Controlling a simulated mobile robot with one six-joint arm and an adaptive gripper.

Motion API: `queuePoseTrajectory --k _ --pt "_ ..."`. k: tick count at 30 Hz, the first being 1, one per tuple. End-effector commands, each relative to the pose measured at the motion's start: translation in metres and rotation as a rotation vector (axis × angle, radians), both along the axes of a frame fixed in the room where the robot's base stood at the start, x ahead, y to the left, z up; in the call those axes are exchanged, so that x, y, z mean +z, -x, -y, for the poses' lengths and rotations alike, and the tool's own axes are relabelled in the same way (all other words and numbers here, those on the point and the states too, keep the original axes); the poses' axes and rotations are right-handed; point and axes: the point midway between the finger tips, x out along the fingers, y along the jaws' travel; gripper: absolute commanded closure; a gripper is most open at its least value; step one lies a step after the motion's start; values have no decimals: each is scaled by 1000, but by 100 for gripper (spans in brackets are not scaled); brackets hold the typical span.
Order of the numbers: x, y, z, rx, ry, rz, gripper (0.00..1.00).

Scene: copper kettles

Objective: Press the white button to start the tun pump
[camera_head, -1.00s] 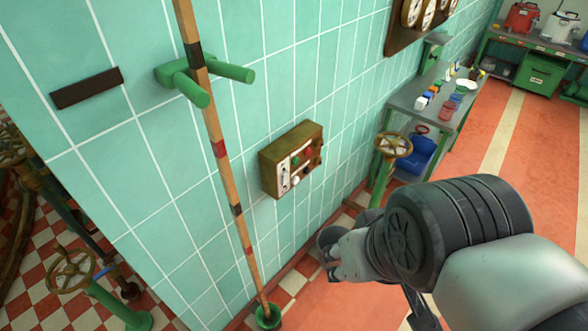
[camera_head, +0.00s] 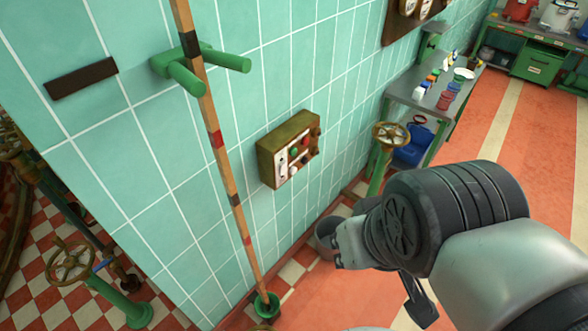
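A brass-coloured control box (camera_head: 266,160) is fixed to the green tiled wall near the middle of the view. Its front plate has a white round button (camera_head: 293,171) low down, with a green one (camera_head: 293,151) and a red one (camera_head: 306,140) higher up. A pale switch plate is at its left side. My arm comes in from the right, and its dark wrist is to the right of and below the box, apart from it. My gripper (camera_head: 416,300) is mostly hidden behind the wrist; only a dark part shows below, so its opening cannot be told.
A striped wooden pole (camera_head: 217,140) leans in a green wall bracket (camera_head: 178,70) left of the box, its foot in a green cup (camera_head: 265,306). A valve wheel (camera_head: 391,136) and a bench (camera_head: 420,92) stand right of the box. The wall before the box is clear.

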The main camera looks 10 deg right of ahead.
Motion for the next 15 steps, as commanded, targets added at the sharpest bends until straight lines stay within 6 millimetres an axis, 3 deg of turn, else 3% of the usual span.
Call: queuePoseTrajectory --k 7,15 --pt "0 0 0 0 0 0 100" --pt "0 0 0 0 0 0 100"
